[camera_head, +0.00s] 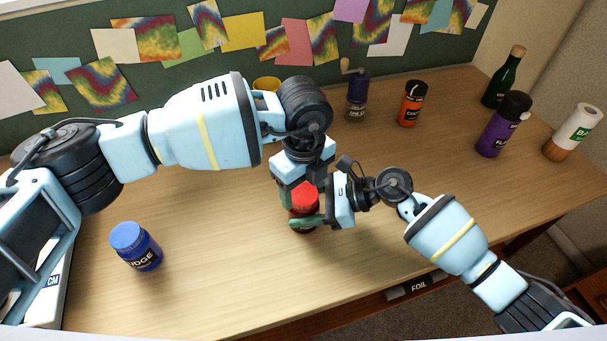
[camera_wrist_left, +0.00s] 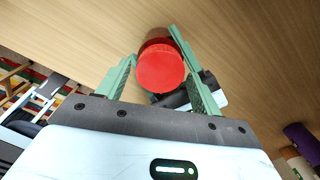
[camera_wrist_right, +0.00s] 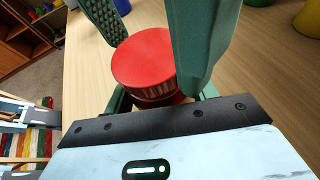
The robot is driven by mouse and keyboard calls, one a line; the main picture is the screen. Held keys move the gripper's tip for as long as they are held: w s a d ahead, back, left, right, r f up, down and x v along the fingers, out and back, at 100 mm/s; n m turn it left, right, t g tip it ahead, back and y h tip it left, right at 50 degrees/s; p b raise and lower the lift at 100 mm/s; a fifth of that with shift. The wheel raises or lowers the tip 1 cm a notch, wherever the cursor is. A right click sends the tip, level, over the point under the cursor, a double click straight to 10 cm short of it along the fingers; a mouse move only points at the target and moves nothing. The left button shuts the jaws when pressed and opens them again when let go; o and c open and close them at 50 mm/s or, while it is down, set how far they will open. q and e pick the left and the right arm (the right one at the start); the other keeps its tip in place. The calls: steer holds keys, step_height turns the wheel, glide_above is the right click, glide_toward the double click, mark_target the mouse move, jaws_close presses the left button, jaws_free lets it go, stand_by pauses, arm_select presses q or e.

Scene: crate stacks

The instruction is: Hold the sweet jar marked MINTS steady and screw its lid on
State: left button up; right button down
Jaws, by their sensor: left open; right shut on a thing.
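The jar with a red lid (camera_head: 303,197) stands upright on the wooden table, its dark red body (camera_head: 303,229) mostly hidden by my grippers. No MINTS label can be read. The lid (camera_wrist_right: 143,62) sits on top of the jar; I cannot tell how tightly. My right gripper (camera_head: 306,221) comes from the right and is shut on the jar body below the lid. My left gripper (camera_head: 302,190) points down from above, open, with its fingers on either side of the lid. In the left wrist view the lid (camera_wrist_left: 160,68) lies between the spread fingers.
A blue jar marked FUDGE (camera_head: 138,246) stands at the front left. A yellow mug (camera_head: 266,84), a grinder (camera_head: 357,97), an orange jar (camera_head: 410,103), a purple bottle (camera_head: 503,125), a green bottle (camera_head: 504,78) and a white-and-brown container (camera_head: 574,132) stand farther back. The table's front middle is clear.

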arm_select(q)
steer(key=shift+f, duration=0.3)
steer(key=shift+c, duration=0.5)
steer(key=c, duration=0.7)
steer(key=o, duration=1)
steer(key=shift+o, duration=0.2)
steer(key=shift+r, duration=0.1)
step_height(320, 180, up, 4)
steer(key=shift+r, duration=0.15)
